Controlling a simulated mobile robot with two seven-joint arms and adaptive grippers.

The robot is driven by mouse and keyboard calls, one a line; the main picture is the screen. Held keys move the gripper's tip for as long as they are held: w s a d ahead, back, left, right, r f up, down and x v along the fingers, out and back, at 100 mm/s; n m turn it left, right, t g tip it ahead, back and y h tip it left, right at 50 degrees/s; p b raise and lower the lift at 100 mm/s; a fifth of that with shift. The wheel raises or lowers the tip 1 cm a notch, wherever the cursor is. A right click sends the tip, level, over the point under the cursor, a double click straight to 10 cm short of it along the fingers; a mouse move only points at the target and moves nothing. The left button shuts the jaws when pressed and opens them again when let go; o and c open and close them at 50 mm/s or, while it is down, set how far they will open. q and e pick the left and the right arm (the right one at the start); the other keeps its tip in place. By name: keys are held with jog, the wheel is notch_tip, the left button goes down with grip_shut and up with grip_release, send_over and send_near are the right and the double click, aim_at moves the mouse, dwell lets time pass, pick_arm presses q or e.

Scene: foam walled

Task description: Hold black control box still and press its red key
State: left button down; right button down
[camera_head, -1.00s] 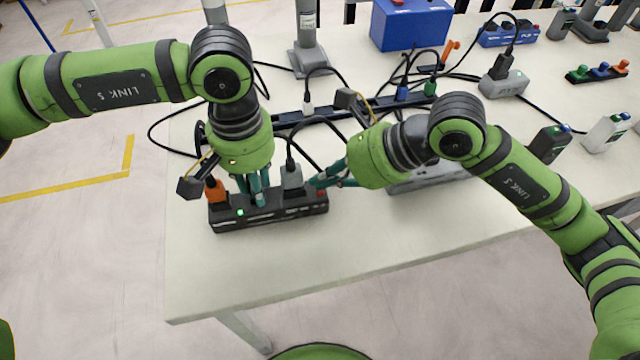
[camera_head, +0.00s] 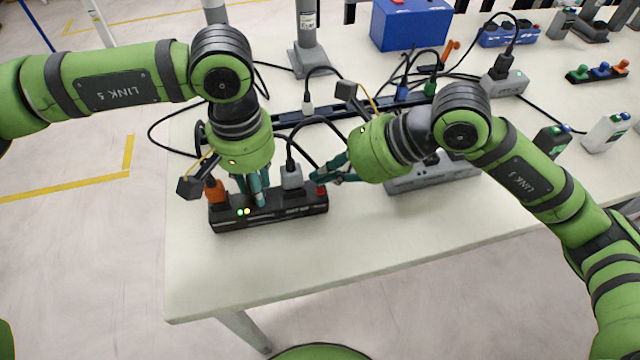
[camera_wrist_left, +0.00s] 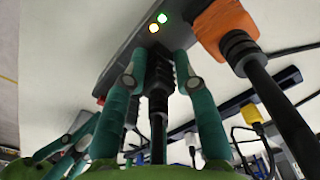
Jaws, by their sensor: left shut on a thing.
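The black control box (camera_head: 285,219) lies on the near left part of the table. Its red key (camera_head: 321,191) is at its right end. A green light and a yellow light glow at its left part; they also show on the box in the left wrist view (camera_wrist_left: 126,42). My left gripper (camera_head: 252,196) reaches down onto the box between an orange plug (camera_head: 215,191) and a grey plug (camera_head: 292,178). Its fingers are shut around a black ribbed part at the box. My right gripper (camera_head: 316,179) has its fingertips just above the red key, seemingly apart from it; its opening is unclear.
A long black power strip (camera_head: 340,113) and loose black cables lie behind the box. A grey device (camera_head: 430,178) sits under my right arm. A blue box (camera_head: 410,28) stands at the back. The table's front strip is clear.

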jog(key=shift+r, duration=2.55)
pick_arm(q)
jog(key=c, duration=0.9)
grip_release()
